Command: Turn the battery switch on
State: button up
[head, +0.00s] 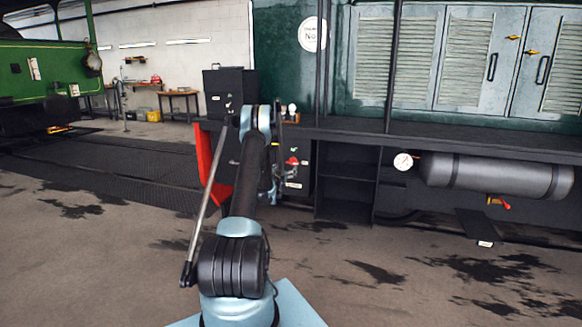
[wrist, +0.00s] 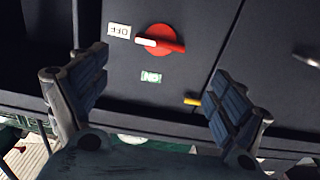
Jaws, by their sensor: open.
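The battery switch (wrist: 164,40) is a red round knob with a handle bar on a dark panel, in the upper middle of the wrist view. The pale end of its handle points left, toward the white OFF label (wrist: 119,30). A green ON label (wrist: 151,77) sits below the knob. In the head view the red switch (head: 293,161) shows just right of my arm. My gripper (wrist: 158,68) is open and empty, its two fingers spread either side of the ON label in the picture. The fingers appear apart from the knob. My gripper is small and partly hidden in the head view.
A yellow handle (wrist: 191,101) is near the right finger, by a panel seam. A red panel (head: 212,165) stands left of my arm. A grey tank (head: 495,176) with a gauge (head: 403,161) hangs at right. The floor (head: 400,270) in front is open.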

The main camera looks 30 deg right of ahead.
aim_at(291, 163)
jog(key=x, duration=1.1)
jog(key=shift+w+d, duration=0.15)
jog(key=shift+w, duration=0.05)
jog(key=c, duration=1.1)
